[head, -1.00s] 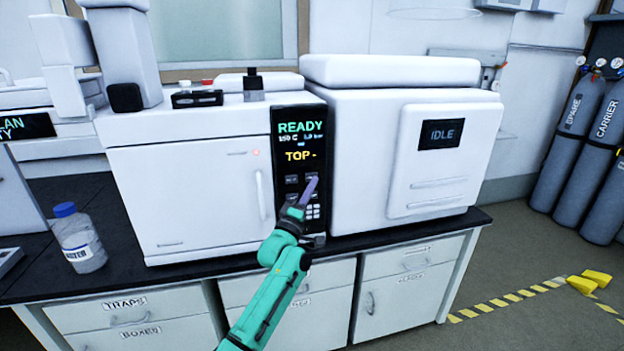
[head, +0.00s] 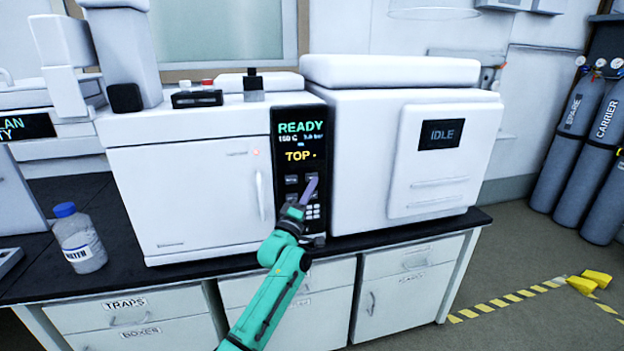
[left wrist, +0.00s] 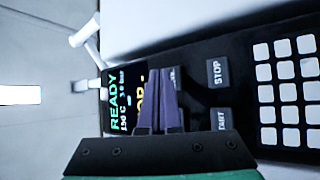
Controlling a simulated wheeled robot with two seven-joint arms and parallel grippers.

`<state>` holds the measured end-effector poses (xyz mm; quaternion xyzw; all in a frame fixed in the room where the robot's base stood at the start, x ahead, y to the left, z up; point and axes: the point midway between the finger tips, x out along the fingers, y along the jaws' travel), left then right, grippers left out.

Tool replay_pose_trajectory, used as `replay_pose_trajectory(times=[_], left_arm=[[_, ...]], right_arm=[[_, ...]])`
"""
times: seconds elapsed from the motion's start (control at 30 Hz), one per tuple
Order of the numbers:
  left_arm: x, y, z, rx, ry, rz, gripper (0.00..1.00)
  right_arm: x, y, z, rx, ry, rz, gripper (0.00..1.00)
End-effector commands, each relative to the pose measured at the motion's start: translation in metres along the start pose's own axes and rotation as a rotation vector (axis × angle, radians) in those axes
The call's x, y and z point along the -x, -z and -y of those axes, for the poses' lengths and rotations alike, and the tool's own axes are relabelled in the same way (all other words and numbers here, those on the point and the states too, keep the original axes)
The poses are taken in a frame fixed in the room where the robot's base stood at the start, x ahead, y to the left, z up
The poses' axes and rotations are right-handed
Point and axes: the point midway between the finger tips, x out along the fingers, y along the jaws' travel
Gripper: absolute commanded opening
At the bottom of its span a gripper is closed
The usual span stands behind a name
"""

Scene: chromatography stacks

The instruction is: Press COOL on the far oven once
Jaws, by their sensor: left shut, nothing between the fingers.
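The oven (head: 190,190) is a white box with a closed door on the bench. Its black control panel (head: 299,227) shows READY in green and TOP in yellow above small buttons. My left gripper (head: 313,181) has its purple fingers together, with the tips over the upper-right button of the panel. In the left wrist view its fingers (left wrist: 160,76) cover part of the display and of the upper button row. A partly hidden button (left wrist: 177,77) shows beside the tips; its label is unreadable. I cannot tell whether the tips touch it. My right gripper is out of view.
The STOP button (left wrist: 216,73), START button (left wrist: 220,121) and keypad (left wrist: 288,88) lie beside the fingers. A white unit marked IDLE (head: 345,165) stands right of the panel. A blue-capped bottle (head: 79,240) stands at the left on the black bench (head: 115,250).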

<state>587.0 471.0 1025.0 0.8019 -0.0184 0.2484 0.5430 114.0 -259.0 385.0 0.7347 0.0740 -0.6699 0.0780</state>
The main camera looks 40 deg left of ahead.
Motion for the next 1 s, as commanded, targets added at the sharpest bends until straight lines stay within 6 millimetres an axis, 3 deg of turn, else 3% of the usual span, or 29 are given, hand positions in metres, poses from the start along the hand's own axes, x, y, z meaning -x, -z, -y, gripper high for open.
replay_pose_trajectory(times=[1.0], left_arm=[[-0.0067,0.0049,0.0051,0.0,0.0,0.0,0.0]], right_arm=[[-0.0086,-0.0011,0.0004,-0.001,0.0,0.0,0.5]])
